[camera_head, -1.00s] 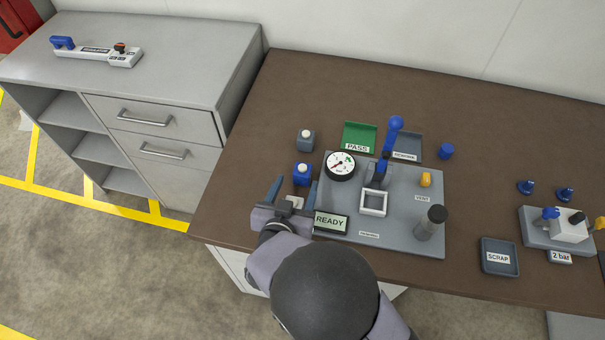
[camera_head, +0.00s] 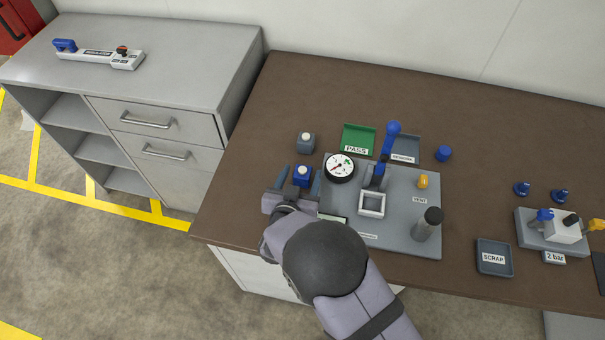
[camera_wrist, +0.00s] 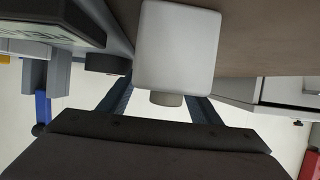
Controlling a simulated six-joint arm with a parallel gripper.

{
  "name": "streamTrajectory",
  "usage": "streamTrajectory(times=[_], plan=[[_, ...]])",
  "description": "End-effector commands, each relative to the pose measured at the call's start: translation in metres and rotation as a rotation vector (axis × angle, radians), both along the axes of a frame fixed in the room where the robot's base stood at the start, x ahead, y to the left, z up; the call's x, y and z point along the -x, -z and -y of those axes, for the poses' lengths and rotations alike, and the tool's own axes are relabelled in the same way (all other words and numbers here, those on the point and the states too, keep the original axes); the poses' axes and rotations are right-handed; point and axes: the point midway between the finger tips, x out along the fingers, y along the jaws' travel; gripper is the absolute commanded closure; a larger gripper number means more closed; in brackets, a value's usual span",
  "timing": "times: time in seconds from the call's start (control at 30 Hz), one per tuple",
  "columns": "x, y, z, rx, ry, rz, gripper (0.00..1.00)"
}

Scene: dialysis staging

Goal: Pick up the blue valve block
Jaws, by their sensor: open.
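My gripper (camera_head: 303,172) is open, with one finger on each side of the block; no contact can be made out. In the wrist view my gripper's two dark blue fingers (camera_wrist: 158,100) are spread apart. A pale square-faced piece (camera_wrist: 178,45) with a short grey cylinder fills the gap beyond them; I cannot tell whether it belongs to the block. No blue of the block shows there.
A grey plate (camera_head: 405,235) with a gauge (camera_head: 339,166), blue-handled lever (camera_head: 391,135) and dark-topped cylinder (camera_head: 428,224) lies close on the right. A grey block (camera_head: 306,142) stands behind. The READY sign (camera_head: 334,218) is mostly hidden by my arm. Bench left is clear.

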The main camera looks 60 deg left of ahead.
Motion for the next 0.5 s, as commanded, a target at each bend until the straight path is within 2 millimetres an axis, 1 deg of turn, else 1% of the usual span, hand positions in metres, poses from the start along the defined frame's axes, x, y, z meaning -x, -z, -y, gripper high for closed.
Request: streamTrajectory(times=[0.1,0.13,0.17,0.2,0.27,0.3,0.33,0.5], plan=[[0.0001,0.0003,0.0002,0.000,0.000,0.000,0.42],[0.0001,0.0003,0.0002,0.000,0.000,0.000,0.45],[0.0001,0.0003,0.0002,0.000,0.000,0.000,0.52],[0.0002,0.0003,0.0003,0.000,0.000,0.000,0.61],[0.0002,0.0003,0.0003,0.000,0.000,0.000,0.76],[0.0002,0.0003,0.0004,0.001,0.000,-0.001,0.85],[0.0002,0.0003,0.0004,0.001,0.000,-0.001,0.90],[0.0002,-0.0005,0.0001,-0.001,0.000,0.000,0.90]])
